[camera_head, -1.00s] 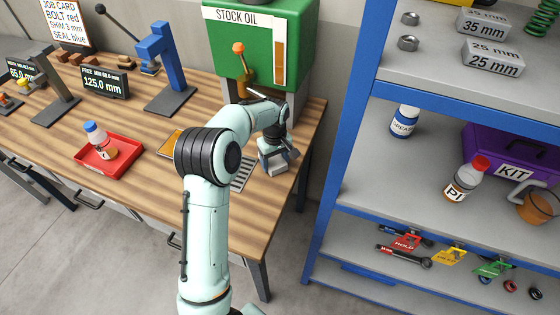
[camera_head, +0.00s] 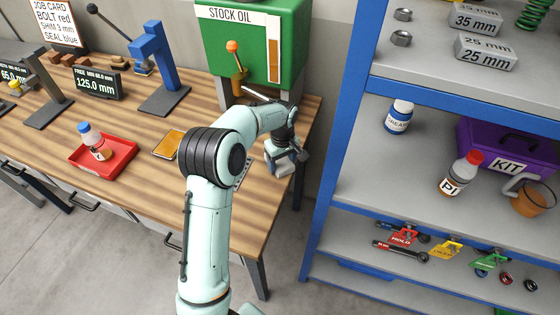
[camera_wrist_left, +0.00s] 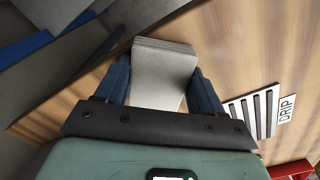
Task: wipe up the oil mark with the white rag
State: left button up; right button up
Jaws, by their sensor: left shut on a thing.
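My left gripper (camera_head: 284,157) is over the right end of the wooden workbench (camera_head: 225,215), below the green stock oil tank. In the left wrist view, my left gripper (camera_wrist_left: 160,85) is shut on the white rag (camera_wrist_left: 165,62), a pale block-like piece between its two blue fingers. The rag lies over or just above the wood near the bench edge; I cannot tell whether it touches. I cannot make out the oil mark in either view; the rag, gripper or arm may hide it. My right gripper is not in view.
The green stock oil tank (camera_head: 252,45) stands behind the gripper. The slotted drip grate (camera_wrist_left: 255,112) lies beside the rag. A red tray (camera_head: 125,158) with a bottle and a flat amber piece (camera_head: 168,144) lie left. Blue shelving (camera_head: 340,135) stands close on the right.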

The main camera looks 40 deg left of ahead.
pick_arm(q)
jog(key=shift+s+d+f, duration=0.1)
jog(key=shift+d+f, duration=0.15)
jog(key=r, duration=0.1)
jog(key=r+p, duration=0.1)
jog(key=r, duration=0.2)
jog(key=shift+w+a+r+p, duration=0.1)
jog(key=shift+w+r+p, duration=0.15)
jog(key=shift+p, duration=0.1)
jog(key=shift+r, duration=0.8)
jog(key=shift+s, duration=0.1)
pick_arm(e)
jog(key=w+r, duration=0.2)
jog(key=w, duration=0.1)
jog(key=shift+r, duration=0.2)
pick_arm(q)
jog(key=shift+r, duration=0.1)
jog(key=shift+r, duration=1.45)
